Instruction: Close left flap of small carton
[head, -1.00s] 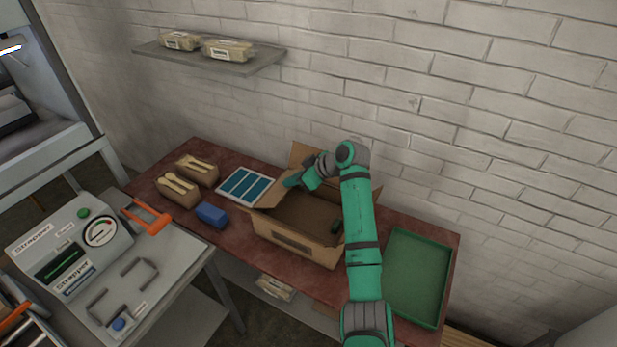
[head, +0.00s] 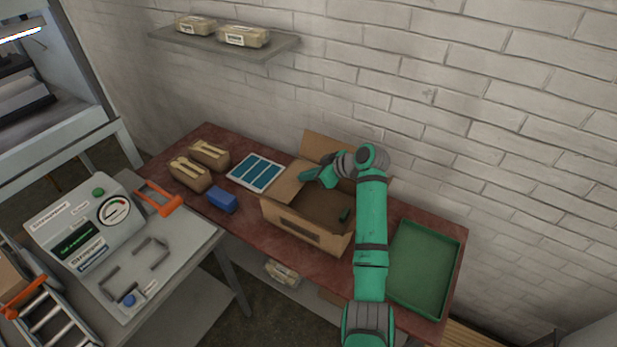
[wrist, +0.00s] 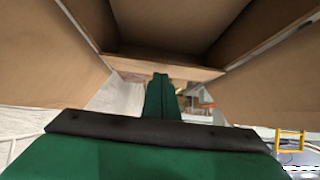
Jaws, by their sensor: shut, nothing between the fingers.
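The small carton (head: 305,229) stands open on the red-brown table. Its left flap (head: 284,184) is raised at the carton's left side, and its back flap (head: 325,148) stands up against the wall side. My gripper (head: 305,176) is shut and empty beside the left flap's upper edge; I cannot tell whether they touch. In the wrist view my green fingers (wrist: 160,95) are together, with cardboard panels on both sides and a cardboard edge (wrist: 165,68) beyond the tips. My arm hides part of the carton's right side.
A green tray (head: 424,268) is at the right. A strapper machine (head: 85,232) stands on the grey bench. A shelf (head: 222,42) hangs above.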

